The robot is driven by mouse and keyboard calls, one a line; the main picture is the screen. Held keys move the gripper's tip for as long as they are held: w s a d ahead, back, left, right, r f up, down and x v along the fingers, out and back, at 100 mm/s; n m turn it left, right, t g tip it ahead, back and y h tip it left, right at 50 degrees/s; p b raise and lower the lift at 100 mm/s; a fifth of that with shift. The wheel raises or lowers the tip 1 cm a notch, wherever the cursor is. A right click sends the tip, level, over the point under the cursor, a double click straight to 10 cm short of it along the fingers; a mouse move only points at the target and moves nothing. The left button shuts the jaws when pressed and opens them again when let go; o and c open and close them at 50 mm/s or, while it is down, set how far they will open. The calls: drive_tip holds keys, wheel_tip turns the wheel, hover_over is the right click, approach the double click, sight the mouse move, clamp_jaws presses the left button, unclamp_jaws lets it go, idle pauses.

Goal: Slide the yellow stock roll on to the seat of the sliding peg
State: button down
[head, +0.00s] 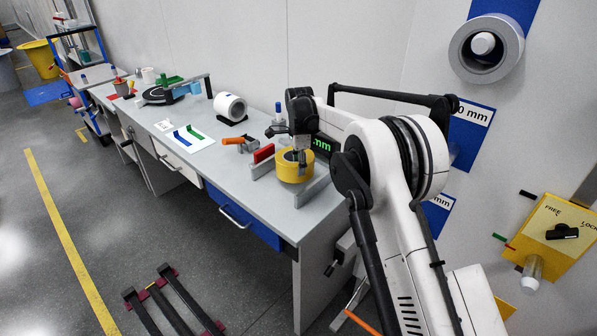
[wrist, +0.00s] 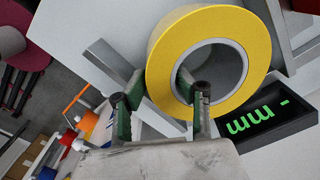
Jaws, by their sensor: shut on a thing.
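The yellow stock roll (head: 294,171) is at the near right end of the bench in the head view. In the wrist view the roll (wrist: 254,42) faces the camera with its grey-lined bore open. My gripper (wrist: 160,84) is shut on the roll's wall, one finger in the bore and the other outside. In the head view my gripper (head: 299,152) hangs over the roll. I cannot tell whether the roll touches the bench. A pale peg (head: 532,270) projects below the yellow FREE/LOCK plate (head: 543,226); whether it is the sliding peg is unclear, and its seat cannot be made out.
Grey bars (head: 313,190) and a red block (head: 263,153) stand close to the roll. A green-lit display (wrist: 258,118) is beside it. A grey roll (head: 487,66) hangs on a wall peg at upper right. A white roll (head: 230,106) and an orange-handled tool (head: 240,142) lie farther along the bench.

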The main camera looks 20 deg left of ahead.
drive_tip(key=shift+r+p, duration=0.3)
drive_tip(key=shift+r, duration=0.85)
drive_tip(key=c, duration=2.1)
unclamp_jaws()
clamp_jaws()
drive_tip(key=shift+d, duration=0.1)
